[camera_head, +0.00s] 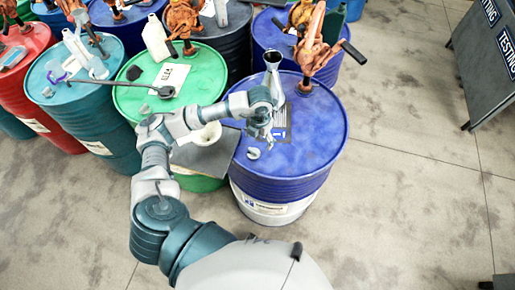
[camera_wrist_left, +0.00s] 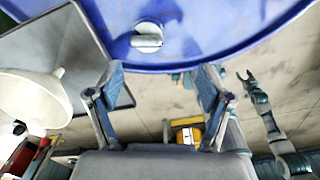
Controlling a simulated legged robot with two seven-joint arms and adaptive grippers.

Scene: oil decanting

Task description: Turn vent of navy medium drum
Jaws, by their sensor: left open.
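The navy drum (camera_head: 315,145) stands in the middle of the head view, with a white band low on its side. Its small grey vent (camera_head: 253,152) sits on the lid near the front left rim. The vent also shows near the top of the left wrist view (camera_wrist_left: 147,37). My left gripper (camera_head: 265,133) is over the lid, a little behind the vent in the head view. In the left wrist view its two fingers (camera_wrist_left: 162,82) are spread with nothing between them, apart from the vent. My right gripper (camera_wrist_left: 246,78) shows small there, its fingers apart.
An orange-brown pump (camera_head: 314,50) and a metal vessel (camera_head: 272,66) stand at the lid's back. A dark tray (camera_head: 213,158) with a white funnel (camera_head: 206,134) adjoins the drum's left. Green (camera_head: 205,72) and teal (camera_head: 65,95) drums crowd the left.

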